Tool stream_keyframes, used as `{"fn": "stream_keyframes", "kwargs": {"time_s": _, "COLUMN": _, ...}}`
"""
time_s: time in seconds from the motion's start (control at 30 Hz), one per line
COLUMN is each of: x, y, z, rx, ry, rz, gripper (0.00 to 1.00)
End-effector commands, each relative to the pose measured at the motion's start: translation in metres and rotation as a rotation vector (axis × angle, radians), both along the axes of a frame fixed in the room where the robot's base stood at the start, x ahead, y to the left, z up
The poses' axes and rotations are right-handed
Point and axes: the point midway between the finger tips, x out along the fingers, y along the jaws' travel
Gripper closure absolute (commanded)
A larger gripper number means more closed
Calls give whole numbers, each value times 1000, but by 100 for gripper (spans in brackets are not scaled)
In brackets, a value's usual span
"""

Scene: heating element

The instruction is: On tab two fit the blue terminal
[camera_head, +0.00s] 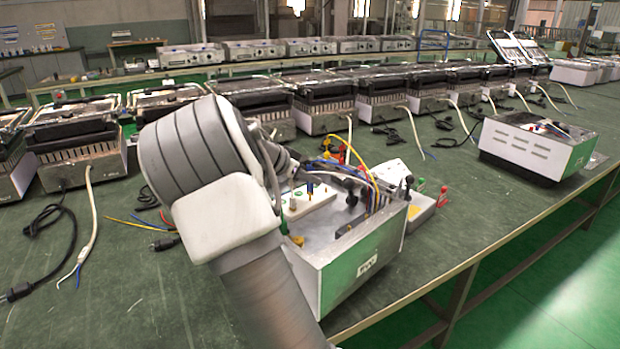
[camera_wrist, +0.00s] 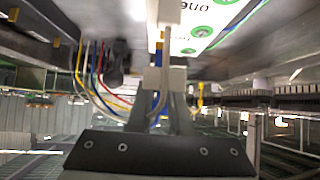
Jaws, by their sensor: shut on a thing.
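My gripper (camera_wrist: 165,76) is seen from behind in the wrist view, its two fingers close together. It is shut on the blue terminal (camera_wrist: 159,101), a small blue piece mostly hidden between the fingers. A white plate (camera_wrist: 212,14) with green rings and upside-down lettering lies just beyond the fingertips. In the head view the plate (camera_head: 305,206) sits on an open white box with a green front (camera_head: 345,268). A small upright blue piece (camera_head: 310,187) shows above the plate. My arm hides part of the box, and I cannot make out tab two or any contact.
Yellow, red and blue wires (camera_head: 350,152) arch over the box; they also show left of the fingers in the wrist view (camera_wrist: 95,78). A second white box (camera_head: 535,143) stands to the right. Grill units with loose cords line the back. The bench front edge is bare.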

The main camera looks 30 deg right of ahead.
Motion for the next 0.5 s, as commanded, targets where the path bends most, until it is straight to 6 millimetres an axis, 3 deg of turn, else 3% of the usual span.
{"fn": "stream_keyframes", "kwargs": {"time_s": 0.5, "x": 0, "y": 0, "z": -15, "rx": 0, "ry": 0, "rz": 0, "gripper": 100}}
